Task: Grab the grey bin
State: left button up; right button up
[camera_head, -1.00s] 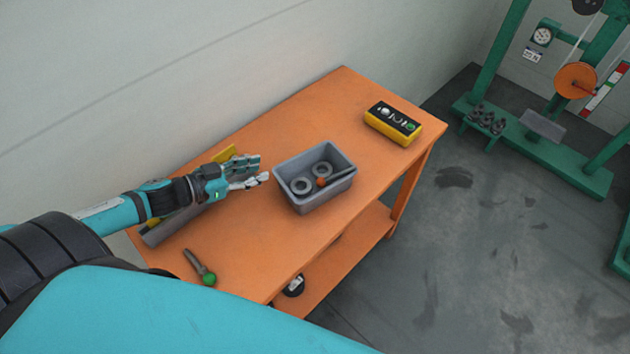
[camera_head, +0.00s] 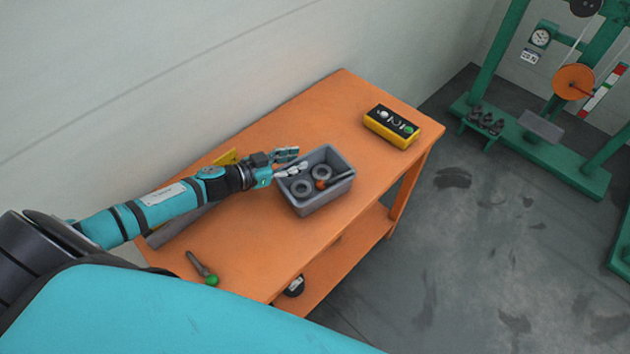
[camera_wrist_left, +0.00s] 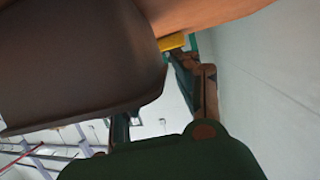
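The grey bin (camera_head: 325,198) sits on the orange table (camera_head: 250,235), holding two grey rings and a tool with an orange part. My left gripper (camera_head: 299,159) is at the bin's back-left rim. Its fingers are spread, one behind the rim and one over the bin's left edge. In the left wrist view the bin (camera_wrist_left: 80,55) shows as a large dark surface close to the open fingers (camera_wrist_left: 150,92). I cannot tell whether a finger touches the bin. My right gripper is not in view.
A yellow control box (camera_head: 390,127) stands at the table's far right. A tool with a green knob (camera_head: 211,280) lies at the near left. A grey cylinder and a yellow item (camera_head: 228,158) lie behind my left arm. A wall runs behind the table. Green machinery (camera_head: 545,150) stands at right.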

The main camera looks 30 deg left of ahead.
pick_arm(q)
jog(key=shift+w+d+f, duration=0.15)
jog(key=shift+w+d, duration=0.1)
jog(key=shift+w, duration=0.15)
grip_shut()
dwell(0.4)
